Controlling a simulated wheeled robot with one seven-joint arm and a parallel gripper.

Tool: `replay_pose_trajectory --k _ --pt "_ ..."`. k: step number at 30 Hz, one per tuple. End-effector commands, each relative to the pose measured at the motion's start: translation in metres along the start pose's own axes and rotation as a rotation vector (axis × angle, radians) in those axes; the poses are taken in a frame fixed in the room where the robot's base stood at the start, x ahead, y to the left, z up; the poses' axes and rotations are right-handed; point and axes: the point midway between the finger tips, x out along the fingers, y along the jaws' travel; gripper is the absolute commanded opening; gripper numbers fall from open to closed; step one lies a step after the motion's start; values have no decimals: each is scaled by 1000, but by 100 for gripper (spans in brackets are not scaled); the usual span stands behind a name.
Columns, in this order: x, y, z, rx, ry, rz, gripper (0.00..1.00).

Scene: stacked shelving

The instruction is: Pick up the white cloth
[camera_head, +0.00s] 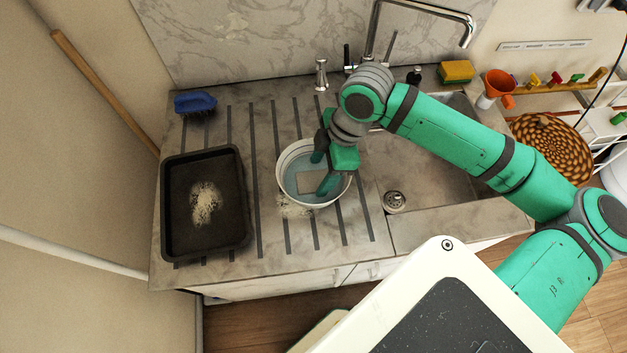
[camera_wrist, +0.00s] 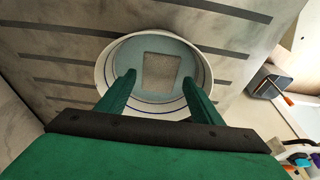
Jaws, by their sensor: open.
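A pale, greyish-white square (camera_head: 308,182), which looks like the white cloth, lies flat inside a white bowl (camera_head: 282,165) with bluish water on the drainboard. In the wrist view the square (camera_wrist: 161,66) is in the middle of the bowl (camera_wrist: 107,64), between my fingers. My gripper (camera_head: 319,174) points down into the bowl, its two green fingers apart and nothing held between them. In the wrist view my gripper (camera_wrist: 159,80) has one fingertip on each side of the square. I cannot tell whether the fingertips touch the water or the cloth.
A black tray (camera_head: 170,225) with pale powder stands left of the bowl, and more powder lies by the bowl's front. A blue brush (camera_head: 195,103) is behind the tray. The sink (camera_head: 415,165) is to the right. A yellow sponge (camera_head: 456,71) and orange cup (camera_head: 500,84) are at the back right.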

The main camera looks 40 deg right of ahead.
Motion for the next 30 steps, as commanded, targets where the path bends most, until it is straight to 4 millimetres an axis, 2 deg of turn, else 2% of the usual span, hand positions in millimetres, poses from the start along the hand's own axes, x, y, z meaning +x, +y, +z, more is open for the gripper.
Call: replay_pose_trajectory --k 3,7,16,17,18,21,30 --pt "18 1 -2 -1 -2 -3 60" --pt "32 1 -2 0 0 -1 60" --pt "38 1 -1 1 -1 0 60" --pt "38 1 -1 1 -1 0 58" --pt "37 1 -1 2 -1 0 48" --pt "37 1 -1 3 -1 0 28" --pt "35 2 -2 1 -1 1 28"
